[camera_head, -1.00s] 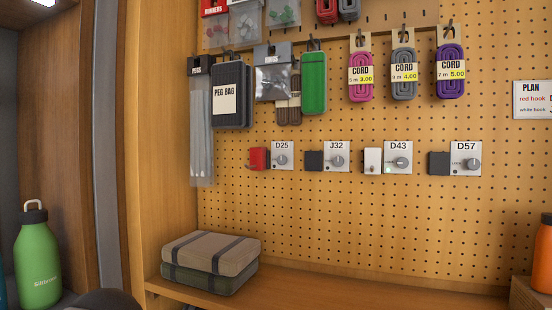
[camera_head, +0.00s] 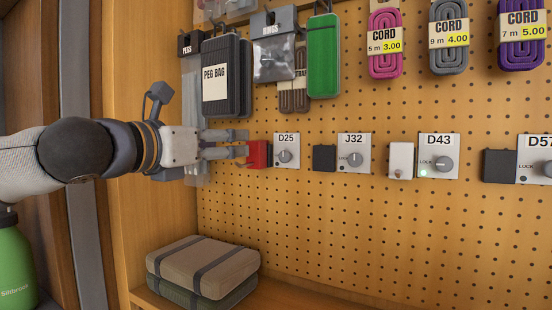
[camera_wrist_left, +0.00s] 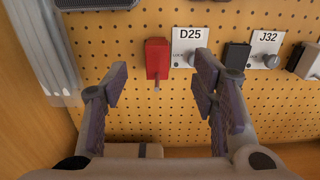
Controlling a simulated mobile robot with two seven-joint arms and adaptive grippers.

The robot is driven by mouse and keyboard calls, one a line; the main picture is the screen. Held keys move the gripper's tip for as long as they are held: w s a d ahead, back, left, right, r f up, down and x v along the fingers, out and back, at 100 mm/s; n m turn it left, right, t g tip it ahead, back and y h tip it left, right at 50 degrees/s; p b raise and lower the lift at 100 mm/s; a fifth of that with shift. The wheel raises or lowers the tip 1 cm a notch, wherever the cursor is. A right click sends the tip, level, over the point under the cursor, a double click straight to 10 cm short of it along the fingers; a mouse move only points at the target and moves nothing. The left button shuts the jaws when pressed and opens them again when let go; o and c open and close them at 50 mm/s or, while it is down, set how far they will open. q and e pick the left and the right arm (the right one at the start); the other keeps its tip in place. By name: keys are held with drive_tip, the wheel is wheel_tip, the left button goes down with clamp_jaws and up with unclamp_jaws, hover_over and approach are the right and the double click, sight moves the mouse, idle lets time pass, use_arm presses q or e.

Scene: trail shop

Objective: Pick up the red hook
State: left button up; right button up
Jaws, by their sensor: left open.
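The red hook (camera_head: 258,154) is a small red block on the pegboard, just left of the plate marked D25 (camera_head: 286,150). In the left wrist view the red hook (camera_wrist_left: 157,58) shows between and just beyond my fingers, with a thin prong pointing out below it. My left gripper (camera_head: 238,143) reaches in from the left, with its fingertips close to the red hook. In the left wrist view the fingers (camera_wrist_left: 160,88) are spread apart with nothing between them. Whether a fingertip touches the hook is not clear. My right gripper is not in view.
Dark hooks sit beside J32 (camera_head: 355,150) and D57; a white hook (camera_head: 401,160) sits beside D43, whose lock shows a green light. A peg bag (camera_head: 216,85) and a green pack (camera_head: 323,60) hang above. Folded bundles (camera_head: 205,268) lie on the shelf below.

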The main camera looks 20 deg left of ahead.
sight(252, 143)
use_arm(q)
drive_tip(key=w, duration=0.3)
drive_tip(key=w+b, duration=0.1)
drive_tip(key=w, duration=0.2)
drive_tip(key=w+d+b, duration=0.1)
drive_tip(key=w, duration=0.3)
drive_tip(key=shift+f, duration=0.4)
drive_tip(key=shift+w+r, duration=0.1)
drive_tip(key=shift+w, duration=0.1)
drive_tip(key=shift+s+r, duration=0.1)
drive_tip(key=shift+c, duration=0.3)
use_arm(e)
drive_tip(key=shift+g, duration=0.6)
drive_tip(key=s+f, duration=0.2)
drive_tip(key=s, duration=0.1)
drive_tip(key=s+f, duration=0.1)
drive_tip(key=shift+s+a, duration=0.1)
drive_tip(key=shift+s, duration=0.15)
use_arm(q)
drive_tip(key=c, duration=1.2)
